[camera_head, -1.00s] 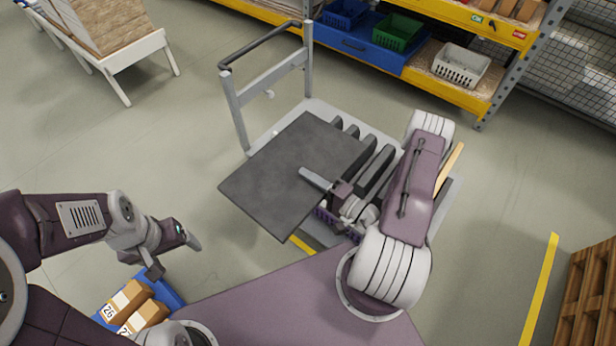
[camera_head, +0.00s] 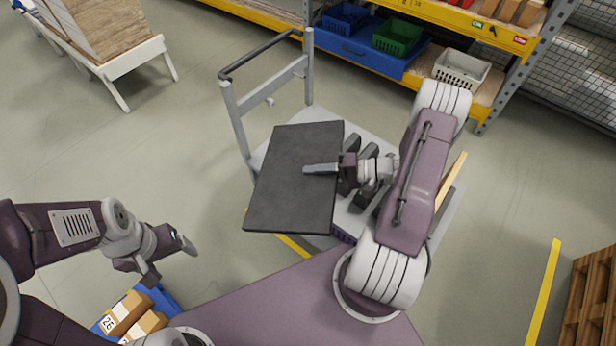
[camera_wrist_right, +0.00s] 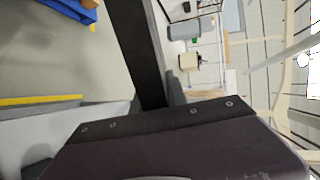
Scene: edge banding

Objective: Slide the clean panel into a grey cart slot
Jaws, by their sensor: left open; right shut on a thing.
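A dark grey flat panel (camera_head: 290,195) is held over the left part of the grey cart (camera_head: 323,113). My right gripper (camera_head: 322,169) is shut on the panel's right edge. In the right wrist view the panel (camera_wrist_right: 138,45) shows nearly edge-on, as a dark band rising from the gripper. Whether the panel's underside touches the cart cannot be told. My left gripper (camera_head: 172,262) is open and empty at the lower left, away from the cart.
The cart's upright handle frame (camera_head: 268,93) rises behind the panel. A blue bin with cardboard boxes (camera_head: 128,312) is below my left gripper. A shelf with a green bin (camera_head: 400,36) and a white basket (camera_head: 461,70) stands behind. Floor left of the cart is clear.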

